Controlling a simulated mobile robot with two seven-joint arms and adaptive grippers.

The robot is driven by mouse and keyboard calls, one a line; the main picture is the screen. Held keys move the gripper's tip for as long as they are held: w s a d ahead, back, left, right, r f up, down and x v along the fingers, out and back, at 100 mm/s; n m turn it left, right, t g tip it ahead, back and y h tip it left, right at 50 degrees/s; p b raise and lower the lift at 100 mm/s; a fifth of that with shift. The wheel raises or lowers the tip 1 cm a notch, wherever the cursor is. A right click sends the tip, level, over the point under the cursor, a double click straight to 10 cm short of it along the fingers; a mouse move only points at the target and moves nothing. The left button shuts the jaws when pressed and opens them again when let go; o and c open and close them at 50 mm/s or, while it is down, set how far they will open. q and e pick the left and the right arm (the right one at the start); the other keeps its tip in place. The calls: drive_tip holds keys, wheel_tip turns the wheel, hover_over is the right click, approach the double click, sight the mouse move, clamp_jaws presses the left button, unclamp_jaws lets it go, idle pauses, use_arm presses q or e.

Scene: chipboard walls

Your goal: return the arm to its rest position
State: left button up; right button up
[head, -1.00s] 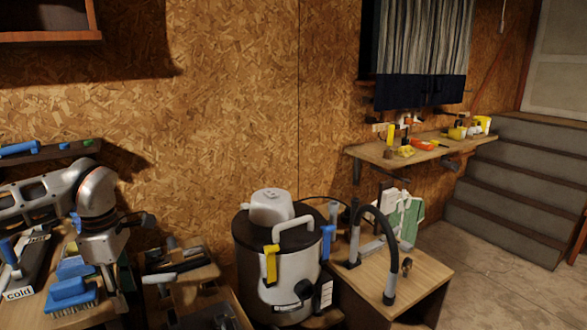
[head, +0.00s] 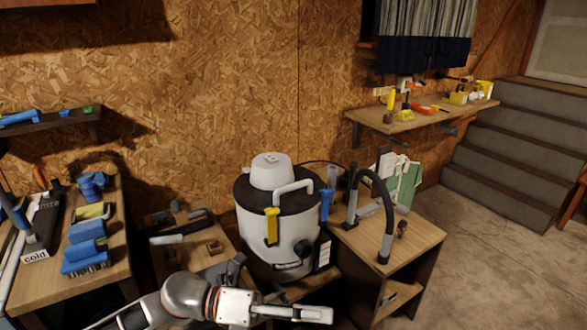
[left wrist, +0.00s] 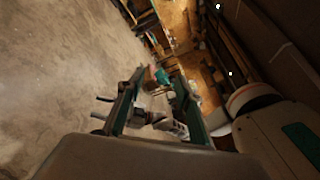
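My left arm comes in low at the bottom of the head view. Its left gripper (head: 322,313) points right and is seen side-on, in front of the vacuum and the low shelf unit. In the left wrist view the two fingers (left wrist: 158,80) stand apart with a gap between them, and nothing is held. Concrete floor and distant, small items show past the fingers. My right arm and gripper are not in view.
A grey and black shop vacuum (head: 283,225) stands behind the arm. Left is a wooden bench (head: 110,283) with blue brushes (head: 86,250). A small wooden cabinet (head: 412,255) with a black hose stands at right. Floor (head: 490,270) is clear before the steps (head: 515,150).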

use_arm(q)
drive_tip(key=w+a+f+n+t+y+p, duration=0.1)
drive_tip(key=w+a+f+n+t+y, duration=0.15)
drive_tip(key=a+n+t, duration=0.75)
drive_tip(key=w+d+f+n+t+y+p, duration=0.1)
drive_tip(key=w+f+n+t+y, duration=0.2)
drive_tip(key=n+t, duration=0.85)
drive_tip(key=s+a+f+n+g+y, duration=0.4)
drive_tip(key=s+a+f+n, duration=0.3)
drive_tip(key=f, duration=0.4)
drive_tip(key=s+a+f+n+g+y, duration=0.5)
drive_tip(key=s+a+f+n, duration=0.3)
drive_tip(key=f+n, duration=0.3)
drive_tip(key=shift+s+p, duration=0.4)
drive_tip(key=shift+s, duration=0.5)
